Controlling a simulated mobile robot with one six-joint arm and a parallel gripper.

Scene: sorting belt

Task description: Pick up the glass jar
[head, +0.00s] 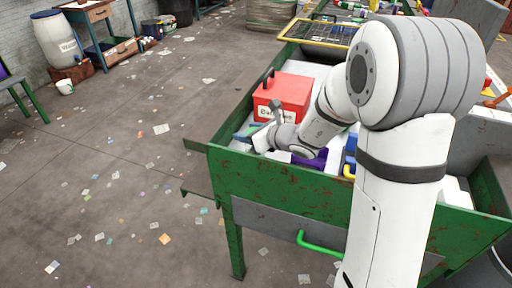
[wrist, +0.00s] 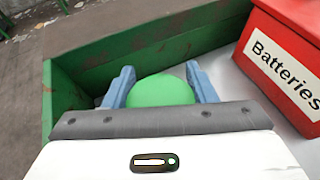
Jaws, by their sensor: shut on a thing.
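In the wrist view my gripper (wrist: 163,85) has its two blue fingers on either side of a smooth, rounded green thing (wrist: 160,90) and is shut on it. Only the top of this thing shows; its lower part is hidden by my gripper body. I cannot tell from its shape whether it is the glass jar. In the head view my gripper (head: 246,134) is small and partly hidden, low at the left end of the green-walled sorting table (head: 275,190). No other clear jar shows near it.
A red box (head: 288,92) with a handle stands close beside my gripper; its label reads "Batteries" in the wrist view (wrist: 285,65). The table's green wall rises close on the other side. A purple thing (head: 312,160) and a blue thing (head: 350,142) lie near my arm.

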